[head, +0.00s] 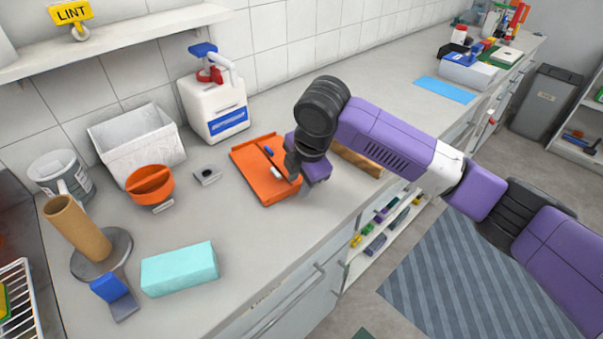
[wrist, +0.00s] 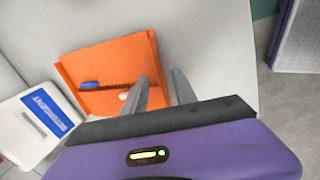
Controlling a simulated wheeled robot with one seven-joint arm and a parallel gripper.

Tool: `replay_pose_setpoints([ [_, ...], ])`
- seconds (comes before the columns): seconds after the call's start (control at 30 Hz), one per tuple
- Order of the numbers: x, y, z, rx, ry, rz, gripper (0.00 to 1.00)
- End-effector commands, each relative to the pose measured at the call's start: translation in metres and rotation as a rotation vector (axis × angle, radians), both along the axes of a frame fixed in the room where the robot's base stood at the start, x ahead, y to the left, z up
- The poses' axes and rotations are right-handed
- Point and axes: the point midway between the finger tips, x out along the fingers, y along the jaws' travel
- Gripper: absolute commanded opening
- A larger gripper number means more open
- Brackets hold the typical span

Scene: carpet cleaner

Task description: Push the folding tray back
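The orange folding tray (head: 252,165) lies on the grey counter near its front edge. It also shows in the wrist view (wrist: 112,58). A dark line or slim rod (wrist: 112,87) crosses it, with a small blue piece (wrist: 89,85) and a small white piece (wrist: 123,97) on it. My gripper (head: 293,178) is over the tray's right side in the head view. In the wrist view my gripper's two fingers (wrist: 163,84) stand apart, one over the tray and one past its edge.
A white jug (head: 212,108) with a blue and red cap stands behind the tray. An orange cup (head: 150,184), a white bin (head: 135,140) and a turquoise block (head: 180,268) are to the left. A brown piece (head: 357,160) lies right, partly behind my arm.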

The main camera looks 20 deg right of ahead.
Motion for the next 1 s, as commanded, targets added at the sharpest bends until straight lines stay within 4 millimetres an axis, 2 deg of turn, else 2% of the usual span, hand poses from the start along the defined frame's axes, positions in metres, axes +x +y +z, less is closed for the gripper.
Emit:
replay_pose_setpoints([
  [0.37, 0.0012, 0.0005, -0.0039, 0.001, -0.001, 0.0, 0.32],
  [0.5, 0.0012, 0.0005, -0.0039, 0.001, 0.0, 0.0, 0.04],
  [0.53, 0.0011, 0.0004, -0.0039, 0.001, 0.0, 0.0, 0.0],
  [1.0, 0.001, 0.0005, -0.005, 0.001, 0.001, -0.001, 0.0],
])
